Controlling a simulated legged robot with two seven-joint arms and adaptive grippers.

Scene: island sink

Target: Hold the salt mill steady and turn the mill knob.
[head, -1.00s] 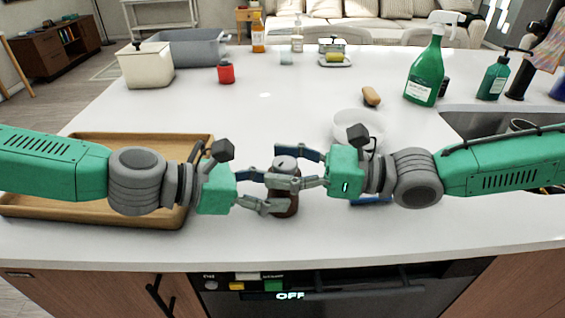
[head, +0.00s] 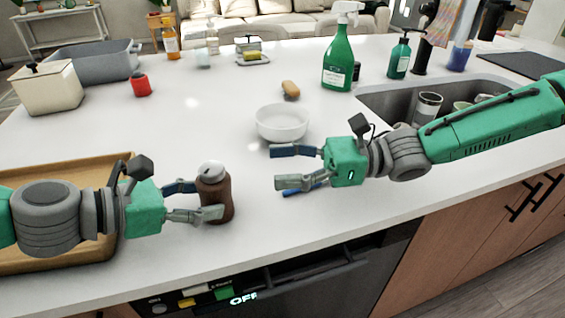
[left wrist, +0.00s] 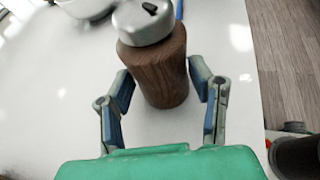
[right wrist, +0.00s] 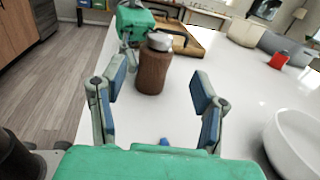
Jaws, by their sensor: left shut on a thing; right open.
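The salt mill (head: 216,196) stands upright on the white counter, with a brown wooden body and a silver mill knob (head: 211,171) on top. My left gripper (head: 199,201) is shut on the mill's body, one finger on each side. The mill also shows in the left wrist view (left wrist: 158,75), where a small dark handle sits on the knob. My right gripper (head: 286,166) is open and empty, to the right of the mill and apart from it. In the right wrist view the mill (right wrist: 151,70) stands beyond the open fingers.
A white bowl (head: 282,124) stands just behind my right gripper. A wooden tray (head: 98,166) lies under my left arm. The sink (head: 385,99) and green spray bottle (head: 339,62) are at the back right.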

